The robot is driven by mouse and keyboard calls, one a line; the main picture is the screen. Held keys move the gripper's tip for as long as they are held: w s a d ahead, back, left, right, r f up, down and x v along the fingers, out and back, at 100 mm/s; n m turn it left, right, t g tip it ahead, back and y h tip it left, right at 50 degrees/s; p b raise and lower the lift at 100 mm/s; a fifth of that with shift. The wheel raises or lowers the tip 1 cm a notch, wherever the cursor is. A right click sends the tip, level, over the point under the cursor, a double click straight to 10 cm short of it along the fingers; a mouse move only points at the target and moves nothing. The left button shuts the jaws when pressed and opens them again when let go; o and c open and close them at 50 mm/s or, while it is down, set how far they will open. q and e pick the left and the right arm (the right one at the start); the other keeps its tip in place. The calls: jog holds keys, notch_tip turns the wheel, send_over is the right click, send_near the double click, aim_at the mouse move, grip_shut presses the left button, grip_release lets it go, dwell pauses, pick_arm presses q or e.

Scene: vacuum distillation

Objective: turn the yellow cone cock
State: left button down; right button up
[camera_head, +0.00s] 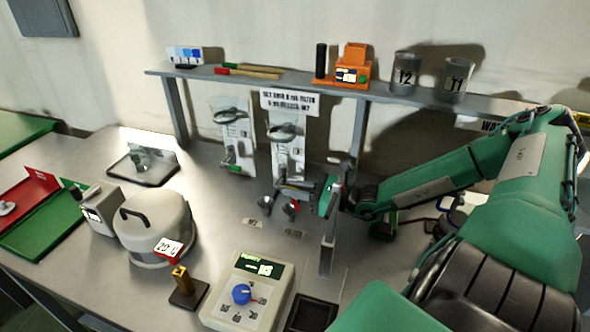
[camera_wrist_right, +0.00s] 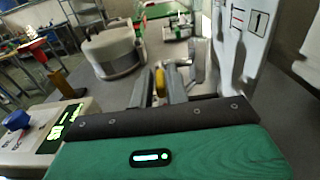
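In the right wrist view the two dark fingers of my right gripper (camera_wrist_right: 161,86) stand apart. The yellow cone cock (camera_wrist_right: 160,79) shows as a small yellow piece between them. I cannot tell whether the fingers press on it. In the head view the yellow piece is hidden or too small to make out. Two small cone-shaped parts, one with red (camera_head: 294,206), sit just below the gripper. My left gripper is not in view.
A white round vessel (camera_head: 157,222) with a black handle and a control box with blue knob (camera_head: 241,293) stand at left and front. A second panel (camera_head: 234,140) is left of the gripper. Some table around the small labels is clear.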

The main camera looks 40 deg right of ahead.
jog(key=shift+o, duration=1.1)
jog(key=shift+s+d, duration=0.1)
jog(key=shift+s, duration=0.05)
jog(key=v, duration=0.7)
jog(key=shift+b, duration=0.35)
jog(key=shift+s, duration=0.1)
